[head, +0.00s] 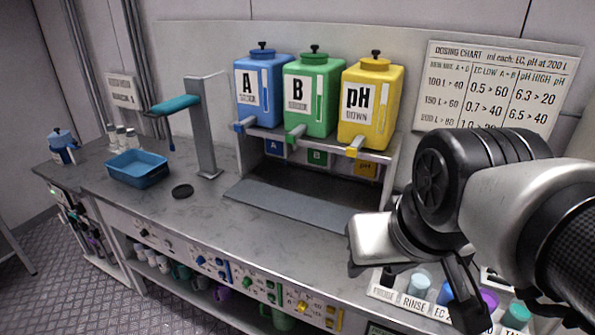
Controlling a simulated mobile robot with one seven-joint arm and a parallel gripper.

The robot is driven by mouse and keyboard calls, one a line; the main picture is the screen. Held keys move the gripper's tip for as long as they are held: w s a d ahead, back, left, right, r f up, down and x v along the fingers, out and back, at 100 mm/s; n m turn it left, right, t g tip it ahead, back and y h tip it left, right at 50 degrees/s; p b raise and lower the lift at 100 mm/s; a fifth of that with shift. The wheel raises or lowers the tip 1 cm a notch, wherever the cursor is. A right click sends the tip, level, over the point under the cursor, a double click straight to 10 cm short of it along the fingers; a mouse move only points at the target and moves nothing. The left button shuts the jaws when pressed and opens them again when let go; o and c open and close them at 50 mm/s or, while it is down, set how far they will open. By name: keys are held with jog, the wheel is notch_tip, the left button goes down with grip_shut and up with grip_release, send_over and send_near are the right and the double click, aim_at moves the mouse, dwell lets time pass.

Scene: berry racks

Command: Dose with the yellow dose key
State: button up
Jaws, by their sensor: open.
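The yellow pH DOWN tank (370,105) stands at the right end of the raised shelf, with a yellow spout (355,147) at its front. On the front panel below the counter, a yellow control (302,307) sits in the rightmost group, beside a small yellow strip (340,320). I cannot tell the key's exact shape at this size. My gripper (418,296) is open at the lower right, over the counter's front right part and to the right of the yellow controls. It partly hides the rack of capped vials behind it. I see nothing between its fingers.
Blue A (262,90) and green B (312,95) tanks stand left of the yellow one. Blue and green controls (270,292) share the panel. A labelled vial rack (410,303) lies under my gripper. A blue tray (137,170) and grey post (203,130) stand left.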

jog(key=shift+a, duration=0.2)
jog(key=shift+c, duration=1)
grip_shut()
dwell(0.5)
